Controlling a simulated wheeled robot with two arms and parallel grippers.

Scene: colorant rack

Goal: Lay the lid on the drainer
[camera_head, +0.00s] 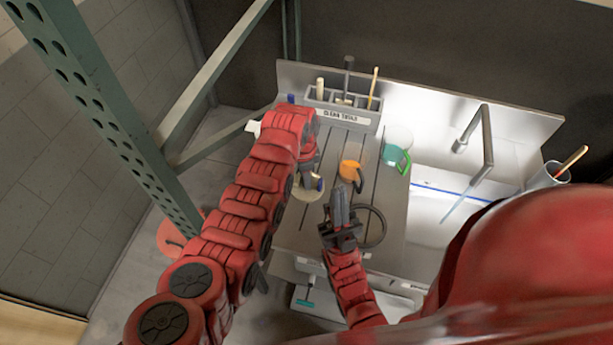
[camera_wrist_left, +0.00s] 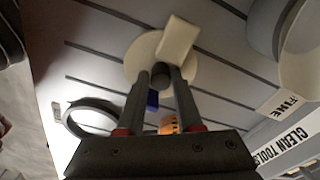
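The lid (camera_head: 305,192) is a pale cream disc, seen low over the slatted grey drainer (camera_head: 340,138). In the left wrist view the disc (camera_wrist_left: 140,58) has a dark round knob (camera_wrist_left: 160,75) between my fingertips. My left gripper (camera_head: 314,178) is shut on this knob, from above. A pale block (camera_wrist_left: 179,38) overlaps the disc's edge in that view. I cannot tell whether the lid touches the slats. My right gripper (camera_head: 341,192) looks shut and empty, in front of the lid, left of a dark ring (camera_head: 372,226).
The "CLEAN TOOLS" rack (camera_head: 345,114) is at the back. The sink and faucet (camera_head: 486,140) are right. A green metal post (camera_head: 125,120) rises at left.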

